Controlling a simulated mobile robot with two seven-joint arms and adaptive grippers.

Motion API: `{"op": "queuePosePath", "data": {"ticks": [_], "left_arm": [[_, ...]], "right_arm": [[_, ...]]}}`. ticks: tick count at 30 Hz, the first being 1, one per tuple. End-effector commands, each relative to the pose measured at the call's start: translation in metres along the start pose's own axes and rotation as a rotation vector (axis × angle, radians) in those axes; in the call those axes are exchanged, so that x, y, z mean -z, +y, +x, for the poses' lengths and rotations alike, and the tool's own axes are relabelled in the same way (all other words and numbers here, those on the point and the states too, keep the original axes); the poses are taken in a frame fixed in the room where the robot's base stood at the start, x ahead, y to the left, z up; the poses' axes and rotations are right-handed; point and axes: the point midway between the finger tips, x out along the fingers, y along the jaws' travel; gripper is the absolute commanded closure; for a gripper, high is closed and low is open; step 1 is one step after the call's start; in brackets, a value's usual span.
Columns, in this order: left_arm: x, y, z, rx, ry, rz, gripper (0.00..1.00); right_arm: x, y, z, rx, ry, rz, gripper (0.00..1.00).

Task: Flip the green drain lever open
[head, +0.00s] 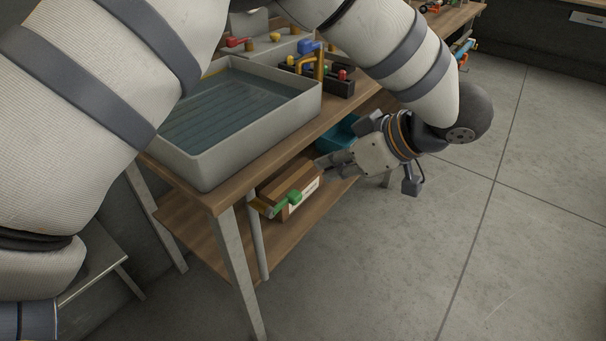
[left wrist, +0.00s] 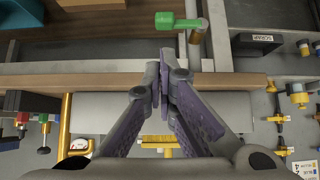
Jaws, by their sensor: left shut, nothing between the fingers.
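The green drain lever (head: 289,198) sticks out sideways from a brass-coloured valve (head: 262,206) below the front of the bench, under the grey basin (head: 248,115). In the left wrist view the green lever (left wrist: 178,20) lies roughly level, joined to the valve's metal end at its right. My left gripper (head: 326,164) is beside the bench, right of and a little above the lever in the head view. Its fingers (left wrist: 165,55) are shut and empty, apart from the lever in the picture. My right gripper is not in view.
A wooden box (head: 308,185) sits close behind the lever on the lower shelf, and a teal bin (head: 340,133) is farther along. A bench leg (head: 240,270) and a pale pipe (head: 257,240) stand near the valve. The floor (head: 400,270) at right is clear.

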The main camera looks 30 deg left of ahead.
Motion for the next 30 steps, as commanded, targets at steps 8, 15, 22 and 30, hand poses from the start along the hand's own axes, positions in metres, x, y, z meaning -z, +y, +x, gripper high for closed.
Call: {"op": "queuePosePath", "data": {"ticks": [8,15,22,30], "left_arm": [[0.0,0.0,0.004,0.0,0.001,0.001,1.0],[0.0,-0.001,0.045,0.001,0.001,0.002,1.0],[0.0,0.0,0.086,0.0,0.002,0.001,1.0],[0.0,0.0,0.102,-0.003,0.002,0.0,1.0]], "right_arm": [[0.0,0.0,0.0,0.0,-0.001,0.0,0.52],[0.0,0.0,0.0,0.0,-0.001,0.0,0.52],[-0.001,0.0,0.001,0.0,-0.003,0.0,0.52],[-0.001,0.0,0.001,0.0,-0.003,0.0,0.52]]}}
